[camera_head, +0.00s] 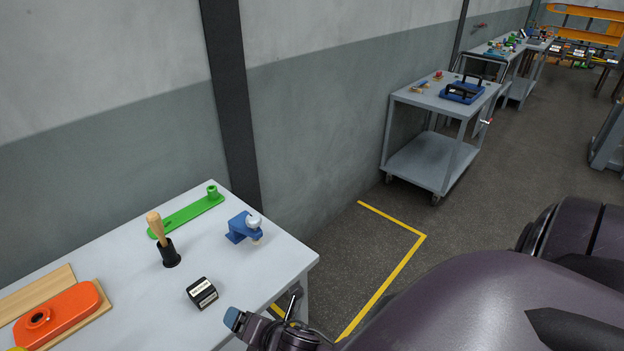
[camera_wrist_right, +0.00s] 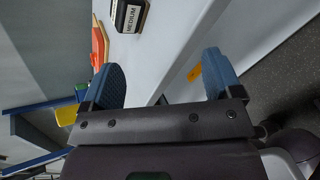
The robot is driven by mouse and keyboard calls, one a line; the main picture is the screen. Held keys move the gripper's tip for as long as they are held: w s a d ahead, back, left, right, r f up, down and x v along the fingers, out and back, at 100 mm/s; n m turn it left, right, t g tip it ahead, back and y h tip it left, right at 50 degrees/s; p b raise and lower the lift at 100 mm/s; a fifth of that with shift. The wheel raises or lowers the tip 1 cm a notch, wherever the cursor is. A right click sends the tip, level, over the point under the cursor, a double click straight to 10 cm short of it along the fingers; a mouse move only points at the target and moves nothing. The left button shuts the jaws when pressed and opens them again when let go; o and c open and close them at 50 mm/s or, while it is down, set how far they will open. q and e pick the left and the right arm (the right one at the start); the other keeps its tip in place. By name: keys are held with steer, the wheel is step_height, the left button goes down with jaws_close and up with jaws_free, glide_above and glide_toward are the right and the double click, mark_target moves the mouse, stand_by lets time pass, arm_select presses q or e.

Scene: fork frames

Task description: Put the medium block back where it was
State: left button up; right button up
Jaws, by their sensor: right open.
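The medium block (camera_head: 202,292) is a small black block with white label strips, standing on the light grey table (camera_head: 150,318) near its front right part. In the right wrist view the block (camera_wrist_right: 128,14) shows at the top edge, partly cut off, with the word MEDIUM on its label. My right gripper (camera_wrist_right: 164,78) is open and empty, its two blue fingers spread apart. In the head view my right gripper (camera_head: 262,318) is at the table's right edge, to the right of the block and apart from it. My left gripper is not in view.
On the table are a wood-handled tool in a black holder (camera_head: 170,256), a green bar (camera_head: 188,216), a blue clamp-like part (camera_head: 240,230) and an orange part (camera_head: 60,312) on a wooden board. A grey cart (camera_head: 425,165) stands farther back by the wall.

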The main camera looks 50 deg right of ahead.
steer(key=s+d+f+m, duration=0.2)
steer(key=s+d+m, duration=0.2)
steer(key=m, duration=0.8)
steer(key=s+d+f+m+g+h, duration=0.1)
steer(key=s+d+f+m, duration=0.1)
steer(key=s+d+m, duration=0.2)
steer(key=s+m, duration=0.3)
steer(key=m, duration=0.5)
steer(key=shift+s+f, duration=0.25)
steer(key=shift+f, duration=0.05)
steer(key=shift+w+a+f+b, duration=0.1)
steer(key=shift+w+f+b, duration=0.25)
steer(key=shift+b, duration=0.45)
